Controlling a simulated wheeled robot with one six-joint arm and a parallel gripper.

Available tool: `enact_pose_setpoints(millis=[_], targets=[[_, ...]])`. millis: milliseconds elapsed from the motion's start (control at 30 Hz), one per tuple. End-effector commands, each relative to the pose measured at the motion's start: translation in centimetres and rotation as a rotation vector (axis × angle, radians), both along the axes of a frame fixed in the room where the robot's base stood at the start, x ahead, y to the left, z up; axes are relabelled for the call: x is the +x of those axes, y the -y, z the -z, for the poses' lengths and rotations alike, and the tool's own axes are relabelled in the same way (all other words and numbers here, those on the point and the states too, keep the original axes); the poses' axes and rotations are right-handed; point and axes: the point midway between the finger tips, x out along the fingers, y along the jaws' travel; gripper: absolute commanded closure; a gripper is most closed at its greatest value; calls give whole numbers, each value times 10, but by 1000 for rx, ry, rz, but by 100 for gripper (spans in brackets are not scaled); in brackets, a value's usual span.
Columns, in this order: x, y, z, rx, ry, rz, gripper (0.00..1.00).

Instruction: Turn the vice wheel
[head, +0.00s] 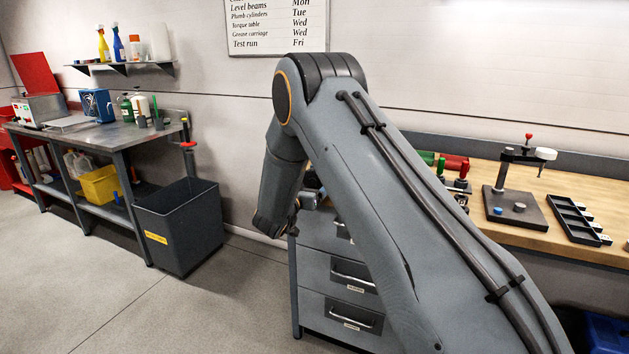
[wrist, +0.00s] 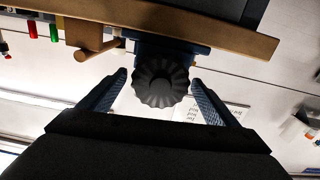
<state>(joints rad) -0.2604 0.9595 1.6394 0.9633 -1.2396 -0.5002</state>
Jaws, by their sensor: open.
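The vice wheel (wrist: 161,84) is a dark, fluted round knob in the middle of the wrist view. It sits on the front of a blue vice body (wrist: 150,47) at the edge of a wooden bench top. My gripper (wrist: 158,77) is open, with one blue finger on each side of the wheel. A clear gap shows on the left of the wheel and a narrower one on the right. I cannot tell whether the right finger touches it. In the head view my arm hides the wheel and most of the gripper.
The wooden bench top (head: 577,188) carries a dark stand (head: 515,208) and a black tray (head: 573,219). Grey drawers (head: 340,284) stand below. A wooden peg (wrist: 90,53) juts near the vice in the wrist view. A dark bin (head: 180,228) stands left; the floor before it is clear.

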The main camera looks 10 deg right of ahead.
Motion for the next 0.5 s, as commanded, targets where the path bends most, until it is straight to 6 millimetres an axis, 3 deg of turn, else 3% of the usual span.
enact_pose_setpoints(millis=[300, 500], targets=[[3, 2, 0, -1, -1, 0, 17], [2, 2, 0, -1, -1, 0, 51]])
